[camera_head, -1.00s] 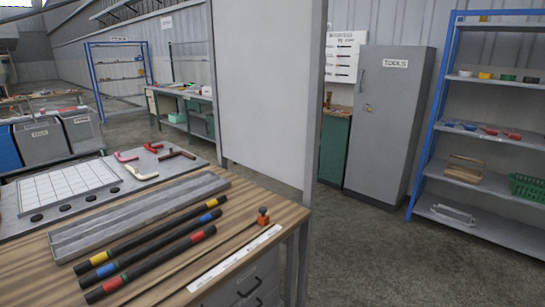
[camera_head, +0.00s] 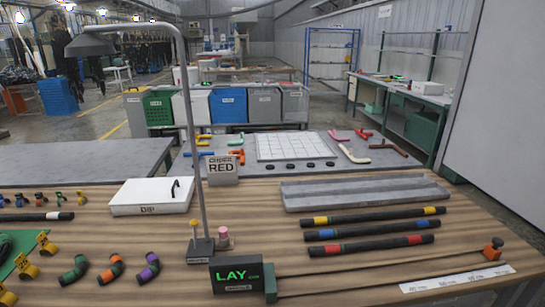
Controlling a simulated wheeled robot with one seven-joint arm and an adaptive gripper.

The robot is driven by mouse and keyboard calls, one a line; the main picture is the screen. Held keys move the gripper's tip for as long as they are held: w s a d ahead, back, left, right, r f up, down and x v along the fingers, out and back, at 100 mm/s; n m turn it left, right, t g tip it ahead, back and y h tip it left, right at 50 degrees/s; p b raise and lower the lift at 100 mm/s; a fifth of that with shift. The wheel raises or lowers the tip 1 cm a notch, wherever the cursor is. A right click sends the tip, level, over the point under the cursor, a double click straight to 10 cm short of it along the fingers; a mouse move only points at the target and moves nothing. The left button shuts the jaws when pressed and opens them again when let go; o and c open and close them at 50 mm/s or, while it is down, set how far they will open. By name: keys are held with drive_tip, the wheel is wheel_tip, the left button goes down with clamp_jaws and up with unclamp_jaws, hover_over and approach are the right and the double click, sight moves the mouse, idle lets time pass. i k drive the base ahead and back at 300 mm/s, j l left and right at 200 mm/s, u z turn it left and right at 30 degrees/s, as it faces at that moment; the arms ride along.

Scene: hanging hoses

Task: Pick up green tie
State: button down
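I cannot single out a green tie for certain. A dark green piece (camera_head: 270,284) stands beside the black sign reading LAY (camera_head: 237,274) at the front. A row of small coloured fittings (camera_head: 58,199) sits at the left; they are too small to tell apart. My gripper is not in view.
A lamp post (camera_head: 198,140) rises from the bench. A white lidded box (camera_head: 151,196) and a RED sign (camera_head: 222,170) stand behind. Three banded black hoses (camera_head: 370,233) and a grey channel (camera_head: 365,195) lie at right. A tall pale panel (camera_head: 500,120) bounds the right.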

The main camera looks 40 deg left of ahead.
sight(59, 194)
drive_tip(key=u, duration=2.75)
drive_tip(key=i+j+u, duration=0.4)
drive_tip(key=i+u, duration=0.75)
drive_tip(key=i, duration=0.15)
drive_tip(key=i+j, duration=0.1)
drive_tip(key=i, duration=0.25)
drive_tip(key=i+j, duration=0.1)
drive_tip(key=i, duration=0.2)
drive_tip(key=i+z, duration=0.15)
drive_tip(key=z, duration=0.25)
drive_tip(key=i+j+z, duration=0.1)
drive_tip(key=z, duration=0.25)
drive_tip(key=i+j+z, duration=0.1)
drive_tip(key=z, duration=0.3)
drive_tip(key=i+z, duration=0.2)
drive_tip(key=z, duration=0.15)
drive_tip(key=i+j+z, duration=0.15)
drive_tip(key=z, duration=0.2)
drive_tip(key=i+j+z, duration=0.15)
drive_tip(key=z, duration=0.2)
